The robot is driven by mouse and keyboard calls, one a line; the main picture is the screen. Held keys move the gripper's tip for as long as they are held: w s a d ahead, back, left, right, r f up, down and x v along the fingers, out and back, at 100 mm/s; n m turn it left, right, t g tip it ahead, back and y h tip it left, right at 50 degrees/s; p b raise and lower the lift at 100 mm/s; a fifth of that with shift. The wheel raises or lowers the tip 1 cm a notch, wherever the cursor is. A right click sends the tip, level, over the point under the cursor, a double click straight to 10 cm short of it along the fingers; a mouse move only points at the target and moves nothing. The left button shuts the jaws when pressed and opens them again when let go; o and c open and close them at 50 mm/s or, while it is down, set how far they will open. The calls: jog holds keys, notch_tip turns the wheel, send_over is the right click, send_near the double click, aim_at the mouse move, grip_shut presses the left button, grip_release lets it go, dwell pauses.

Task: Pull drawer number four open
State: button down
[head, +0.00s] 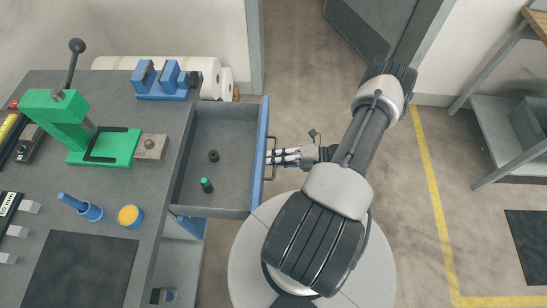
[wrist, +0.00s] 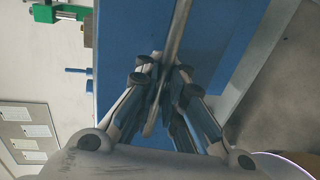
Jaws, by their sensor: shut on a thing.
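A drawer (head: 226,128) with a blue front stands pulled out from the right side of the grey workbench. No number is readable on it. A small dark cylinder and a green-topped dark cylinder (head: 207,186) stand inside it. The drawer's bar handle (head: 271,158) is on the outer face of its front. My gripper (head: 272,158) reaches the handle from the right and is shut on it. In the wrist view, my gripper's fingers (wrist: 163,80) close around the handle bar (wrist: 178,30) before the blue drawer front (wrist: 225,40).
The workbench (head: 85,265) carries a green press (head: 105,145), a blue fixture (head: 165,80), a blue cup with a peg and a yellow-topped part. A shelf (head: 500,130) stands far right.

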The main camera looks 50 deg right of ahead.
jog(key=c, duration=2)
grip_release()
jog(key=shift+d+r, duration=0.1)
jog(key=v, duration=1.2)
